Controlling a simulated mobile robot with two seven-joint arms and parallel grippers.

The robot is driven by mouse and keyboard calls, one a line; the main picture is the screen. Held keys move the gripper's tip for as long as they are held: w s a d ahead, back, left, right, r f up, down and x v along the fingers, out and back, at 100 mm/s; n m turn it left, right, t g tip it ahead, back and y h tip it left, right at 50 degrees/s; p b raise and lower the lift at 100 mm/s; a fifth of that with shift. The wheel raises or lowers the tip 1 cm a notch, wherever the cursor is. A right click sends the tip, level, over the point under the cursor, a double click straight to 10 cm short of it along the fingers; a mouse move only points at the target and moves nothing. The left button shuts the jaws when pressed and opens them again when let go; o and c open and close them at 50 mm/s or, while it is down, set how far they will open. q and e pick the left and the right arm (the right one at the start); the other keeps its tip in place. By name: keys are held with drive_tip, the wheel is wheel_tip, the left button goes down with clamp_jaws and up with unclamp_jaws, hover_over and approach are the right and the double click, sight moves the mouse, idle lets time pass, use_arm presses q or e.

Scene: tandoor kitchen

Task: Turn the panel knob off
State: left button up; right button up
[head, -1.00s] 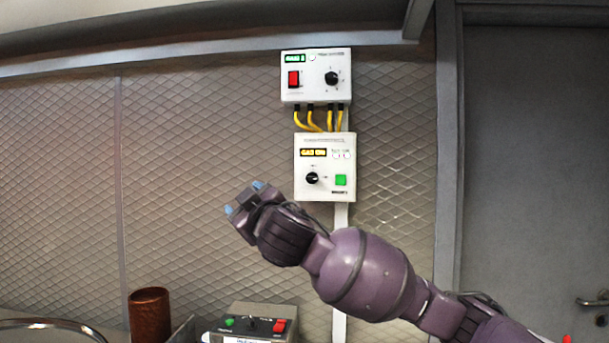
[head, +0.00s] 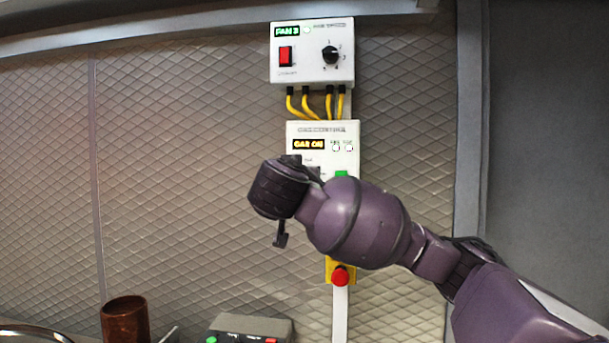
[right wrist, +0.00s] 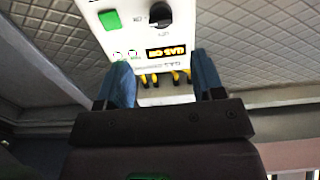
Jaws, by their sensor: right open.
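The white gas panel (head: 322,130) hangs on the wall with a lit "GAS ON" display. My right arm covers its lower part in the head view, so its knob is largely hidden there. In the right wrist view the gas panel (right wrist: 135,35) appears upside down, with its black knob (right wrist: 160,14) and a green button (right wrist: 110,19). My right gripper (right wrist: 165,82) is open and empty, its blue fingers spread toward the panel. The knob lies beyond the fingertips, not between them. My left gripper is not in view.
Above hangs a fan panel (head: 312,72) with a red switch and black knob, joined by yellow cables (head: 316,103). A red button (head: 340,276) on yellow sits below. A brown cup (head: 125,321) and grey control box (head: 250,328) are lower down.

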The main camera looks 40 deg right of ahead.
drive_tip(key=p+x, duration=0.3)
drive_tip(key=x, duration=0.7)
drive_tip(key=shift+w+r, duration=0.1)
drive_tip(key=shift+w, duration=0.1)
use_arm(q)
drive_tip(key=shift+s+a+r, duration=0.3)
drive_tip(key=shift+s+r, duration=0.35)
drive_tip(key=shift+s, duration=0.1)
use_arm(e)
drive_tip(key=shift+d, duration=0.15)
drive_tip(key=shift+c, duration=0.3)
drive_tip(key=c, duration=0.8)
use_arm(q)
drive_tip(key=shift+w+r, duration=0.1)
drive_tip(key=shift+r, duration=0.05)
use_arm(e)
drive_tip(key=shift+c, duration=0.2)
